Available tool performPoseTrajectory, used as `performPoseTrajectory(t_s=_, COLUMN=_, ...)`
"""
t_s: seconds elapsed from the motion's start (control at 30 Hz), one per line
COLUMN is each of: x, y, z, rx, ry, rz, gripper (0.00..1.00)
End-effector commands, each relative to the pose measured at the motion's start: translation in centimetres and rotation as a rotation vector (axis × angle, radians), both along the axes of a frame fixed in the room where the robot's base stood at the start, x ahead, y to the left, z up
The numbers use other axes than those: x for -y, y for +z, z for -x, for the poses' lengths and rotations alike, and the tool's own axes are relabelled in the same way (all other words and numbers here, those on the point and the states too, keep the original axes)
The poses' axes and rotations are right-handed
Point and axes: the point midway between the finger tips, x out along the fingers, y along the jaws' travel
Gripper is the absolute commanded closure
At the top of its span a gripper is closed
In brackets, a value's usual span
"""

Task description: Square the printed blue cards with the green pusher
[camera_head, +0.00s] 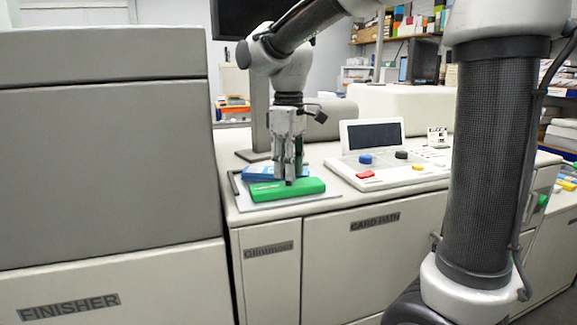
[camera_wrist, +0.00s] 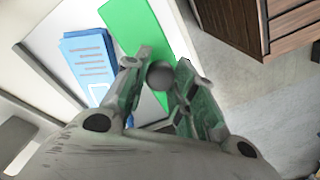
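The green pusher (camera_head: 287,189) is a long green block lying flat on a grey tray (camera_head: 237,190) on the machine top. In the wrist view the pusher (camera_wrist: 136,33) has a round dark grey knob (camera_wrist: 160,75) beside it or on it. The printed blue cards (camera_head: 262,172) lie in a stack just behind the pusher; the wrist view shows their printed top (camera_wrist: 88,60). My gripper (camera_head: 289,180) points down over the pusher. Its fingers (camera_wrist: 162,66) are apart, one on each side of the knob. I cannot tell whether they press on it.
A control panel (camera_head: 390,165) with coloured buttons and a dark screen (camera_head: 374,135) stands to the right of the tray. The tall finisher cabinet (camera_head: 105,150) rises at the left. The wrist view shows a brown wooden unit (camera_wrist: 240,22) beyond the machine's edge.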

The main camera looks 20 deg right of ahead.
Motion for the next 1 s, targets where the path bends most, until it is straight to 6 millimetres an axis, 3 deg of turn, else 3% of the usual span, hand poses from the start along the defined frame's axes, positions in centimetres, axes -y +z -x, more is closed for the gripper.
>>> performPoseTrajectory(t_s=0.07, x=0.0, y=0.0, z=0.0, rx=0.0, ry=0.0, rz=0.0, gripper=1.0)
performPoseTrajectory(t_s=0.23, x=0.0, y=0.0, z=-0.6, rx=0.001, ry=-0.001, rz=0.001, gripper=1.0)
performPoseTrajectory(t_s=0.5, x=0.0, y=0.0, z=-6.1, rx=0.001, ry=-0.001, rz=0.001, gripper=1.0)
performPoseTrajectory(t_s=0.6, x=0.0, y=0.1, z=-7.3, rx=0.001, ry=-0.001, rz=0.0, gripper=1.0)
performPoseTrajectory(t_s=0.93, x=0.0, y=0.1, z=-7.7, rx=0.004, ry=0.0, rz=0.0, gripper=1.0)
performPoseTrajectory(t_s=0.97, x=0.0, y=0.1, z=-7.7, rx=0.004, ry=0.0, rz=0.0, gripper=0.7)
performPoseTrajectory(t_s=1.0, x=0.0, y=0.1, z=-7.7, rx=0.004, ry=0.0, rz=0.0, gripper=0.63)
